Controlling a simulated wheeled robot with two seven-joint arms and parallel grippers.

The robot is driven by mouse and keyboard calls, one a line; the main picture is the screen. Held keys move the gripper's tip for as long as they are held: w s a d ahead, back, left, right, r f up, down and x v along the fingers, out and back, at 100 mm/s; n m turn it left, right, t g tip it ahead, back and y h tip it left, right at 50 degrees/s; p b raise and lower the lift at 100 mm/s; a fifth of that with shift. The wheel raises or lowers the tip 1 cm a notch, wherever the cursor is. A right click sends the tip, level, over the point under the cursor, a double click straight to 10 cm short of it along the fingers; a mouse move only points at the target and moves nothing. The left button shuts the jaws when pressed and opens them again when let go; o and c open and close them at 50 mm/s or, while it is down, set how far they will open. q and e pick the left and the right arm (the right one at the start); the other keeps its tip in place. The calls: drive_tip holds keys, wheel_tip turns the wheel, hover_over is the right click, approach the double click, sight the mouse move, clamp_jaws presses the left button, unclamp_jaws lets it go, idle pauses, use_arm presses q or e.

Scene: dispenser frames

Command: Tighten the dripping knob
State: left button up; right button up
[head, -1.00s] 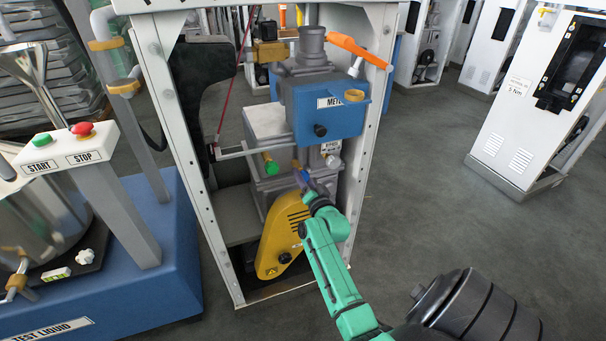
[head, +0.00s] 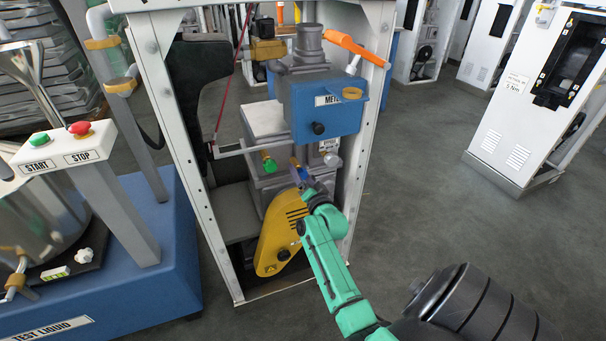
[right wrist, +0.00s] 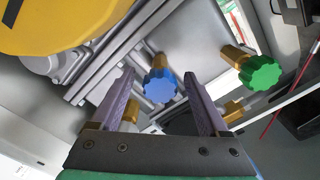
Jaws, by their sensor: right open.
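Two knobs sit low on the grey dispenser body inside the white frame. The green knob (head: 268,163) is at the left; the blue knob (head: 302,172) is to its right. My right gripper (head: 309,181) is at the blue knob. In the right wrist view its two fingers (right wrist: 158,80) are open, with the blue knob (right wrist: 160,86) seen between them and no finger visibly touching it. The green knob (right wrist: 259,73) is outside the fingers, to the right. No drip can be made out. My left gripper is not in view.
The blue meter box (head: 325,106) overhangs the knobs, and a yellow cover (head: 279,238) sits below. The white frame post (head: 361,150) stands close right of my arm. A START/STOP panel (head: 67,149) is at left. Open floor lies to the right.

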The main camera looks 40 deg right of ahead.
drive_tip(key=shift+s+a, duration=0.1)
drive_tip(key=shift+s, duration=0.25)
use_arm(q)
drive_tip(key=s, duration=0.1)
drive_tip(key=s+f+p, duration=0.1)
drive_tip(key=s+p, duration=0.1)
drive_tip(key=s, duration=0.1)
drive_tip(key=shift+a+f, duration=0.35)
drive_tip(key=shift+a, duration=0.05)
use_arm(e)
drive_tip(key=v, duration=1.4)
drive_tip(key=shift+w, duration=0.1)
